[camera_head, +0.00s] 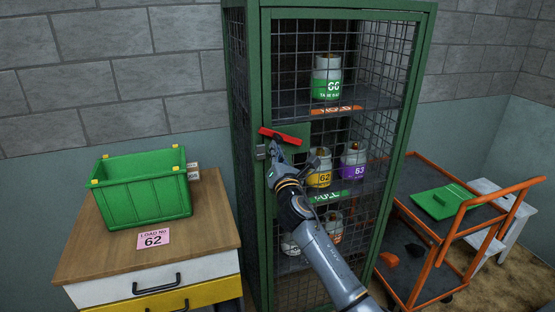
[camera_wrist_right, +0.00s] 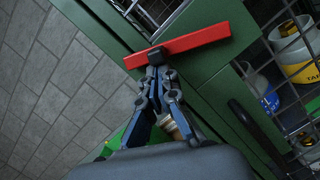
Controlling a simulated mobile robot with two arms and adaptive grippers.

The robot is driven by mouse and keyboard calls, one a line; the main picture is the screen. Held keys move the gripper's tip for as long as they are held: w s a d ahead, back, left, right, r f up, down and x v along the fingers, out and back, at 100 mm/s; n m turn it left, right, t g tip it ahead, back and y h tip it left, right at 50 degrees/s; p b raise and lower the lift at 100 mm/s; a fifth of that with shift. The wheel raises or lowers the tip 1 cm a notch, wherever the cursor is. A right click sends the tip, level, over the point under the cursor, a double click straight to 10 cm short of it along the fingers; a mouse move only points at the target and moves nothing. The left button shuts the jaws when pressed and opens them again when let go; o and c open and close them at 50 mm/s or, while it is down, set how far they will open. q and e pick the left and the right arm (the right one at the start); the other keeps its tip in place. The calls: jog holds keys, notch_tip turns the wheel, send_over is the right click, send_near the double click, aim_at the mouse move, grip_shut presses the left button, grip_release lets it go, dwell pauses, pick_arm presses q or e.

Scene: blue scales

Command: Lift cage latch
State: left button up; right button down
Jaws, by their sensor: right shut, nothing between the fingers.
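A tall green cage (camera_head: 252,90) with mesh sides and door stands in the middle of the head view. Its latch is a red bar (camera_head: 280,136) on the door's left edge, tilted slightly down to the right. The latch also shows in the wrist view (camera_wrist_right: 190,42), with a black pivot block at its lower edge. My right gripper (camera_head: 275,155) is just below the latch, fingers pointing up at it. In the wrist view its fingertips (camera_wrist_right: 158,70) are together and empty, close to the pivot block; I cannot tell whether they touch. My left gripper is not in view.
Several gas cylinders, including a green-labelled one (camera_head: 326,76), stand on the cage shelves. A drawer cabinet (camera_head: 210,225) with a green crate (camera_head: 145,197) is at left. An orange trolley (camera_head: 435,250) stands close at right. A grey wall is behind.

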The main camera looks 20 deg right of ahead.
aim_at(281, 139)
jog(key=r+m+p, duration=0.1)
jog(key=m, duration=0.1)
jog(key=r+m+h+p, duration=0.1)
jog(key=shift+d+r+m+g, duration=0.3)
jog(key=shift+d+r+m, duration=0.05)
jog(key=shift+d+m, duration=0.05)
jog(key=shift+d+r+m+p, duration=0.3)
jog(key=shift+r+m+p, duration=0.15)
jog(key=shift+m, duration=0.55)
jog(key=shift+f, duration=0.15)
